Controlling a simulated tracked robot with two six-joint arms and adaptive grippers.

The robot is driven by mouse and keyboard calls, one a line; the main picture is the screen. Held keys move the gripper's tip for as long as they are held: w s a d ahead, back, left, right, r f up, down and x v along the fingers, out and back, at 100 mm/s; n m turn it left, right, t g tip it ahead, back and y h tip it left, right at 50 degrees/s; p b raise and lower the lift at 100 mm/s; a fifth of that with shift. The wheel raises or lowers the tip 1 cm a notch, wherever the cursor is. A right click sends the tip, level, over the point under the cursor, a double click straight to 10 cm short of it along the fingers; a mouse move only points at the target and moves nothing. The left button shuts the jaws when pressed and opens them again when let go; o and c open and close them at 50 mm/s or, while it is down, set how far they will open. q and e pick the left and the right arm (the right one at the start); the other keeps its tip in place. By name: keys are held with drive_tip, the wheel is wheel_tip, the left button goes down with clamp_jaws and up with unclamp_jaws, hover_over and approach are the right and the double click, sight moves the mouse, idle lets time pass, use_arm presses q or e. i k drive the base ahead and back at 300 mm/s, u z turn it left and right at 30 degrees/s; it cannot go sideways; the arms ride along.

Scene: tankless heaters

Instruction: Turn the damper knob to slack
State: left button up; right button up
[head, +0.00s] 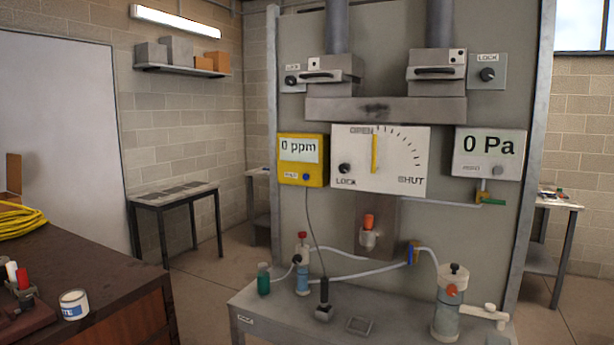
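A white damper plate (408,172) is on the grey panel, marked OPEN at the top and SHUT at the lower right. Its yellow pointer (375,154) stands upright below OPEN. A small black knob (344,168) sits at the plate's lower left, just above the word LOCK. Which way that knob is set is too small to tell. Two more black knobs with LOCK labels are higher up, one at the upper left (291,81) and one at the upper right (487,74). Neither of my grippers shows in the head view.
A yellow meter (302,176) reads 0 ppm and a white gauge (488,167) reads 0 Pa. A grey bench (268,302) below the panel carries hoses, bottles and a pump cylinder (449,305). A dark wooden bench (110,265) stands at the left. The floor between shows free room.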

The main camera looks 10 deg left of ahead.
sight(343, 168)
drive_tip(key=u, duration=0.25)
drive_tip(key=k, duration=0.65)
drive_tip(key=u, duration=1.15)
drive_tip(key=i, duration=2.35)
drive_tip(key=z, duration=0.95)
drive_tip(key=i, duration=0.5)
drive_tip(key=z, duration=0.3)
drive_tip(key=k, duration=0.9)
drive_tip(key=z, duration=0.2)
drive_tip(key=i, duration=0.9)
drive_tip(key=u, duration=0.05)
